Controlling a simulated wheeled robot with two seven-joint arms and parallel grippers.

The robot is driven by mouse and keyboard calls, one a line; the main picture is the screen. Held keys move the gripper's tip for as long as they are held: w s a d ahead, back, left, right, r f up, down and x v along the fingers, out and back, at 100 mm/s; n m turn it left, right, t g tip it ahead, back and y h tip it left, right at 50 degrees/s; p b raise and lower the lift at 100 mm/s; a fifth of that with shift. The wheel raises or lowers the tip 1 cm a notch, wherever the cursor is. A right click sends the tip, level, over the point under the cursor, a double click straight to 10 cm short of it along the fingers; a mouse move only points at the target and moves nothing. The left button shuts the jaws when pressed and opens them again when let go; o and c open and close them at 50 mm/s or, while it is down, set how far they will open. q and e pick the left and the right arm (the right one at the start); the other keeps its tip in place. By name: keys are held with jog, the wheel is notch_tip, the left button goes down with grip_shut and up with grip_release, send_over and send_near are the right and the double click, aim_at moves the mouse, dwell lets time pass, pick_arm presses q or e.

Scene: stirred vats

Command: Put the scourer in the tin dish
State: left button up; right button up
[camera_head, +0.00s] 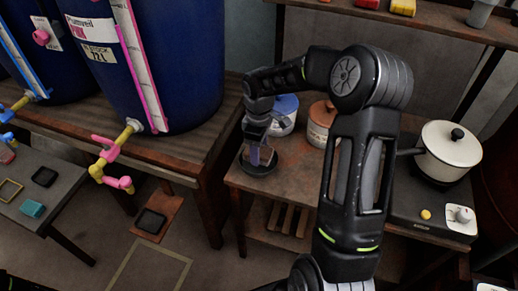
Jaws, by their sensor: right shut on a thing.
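My right gripper (259,143) points down over a dark round dish, which I take for the tin dish (259,171), near the left end of the brown table. The gripper is shut on a small, dull thing, which I take for the scourer (265,156); the fingers partly cover it. The scourer is at or just above the dish's opening. I cannot tell whether it touches the dish. My left gripper is not in view.
A blue-lidded pot (285,113) and an orange-lidded pot (321,122) stand close behind the dish. A cream pan (448,150) sits on a hob at the right. Large blue vats (170,60) stand at the left. A low bench (55,205) holds small items, including a teal block (32,209).

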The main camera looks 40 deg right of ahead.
jog(key=o, duration=1.4)
notch_tip(320, 180, up, 7)
jog(key=p, duration=0.5)
jog(key=shift+r, duration=0.1)
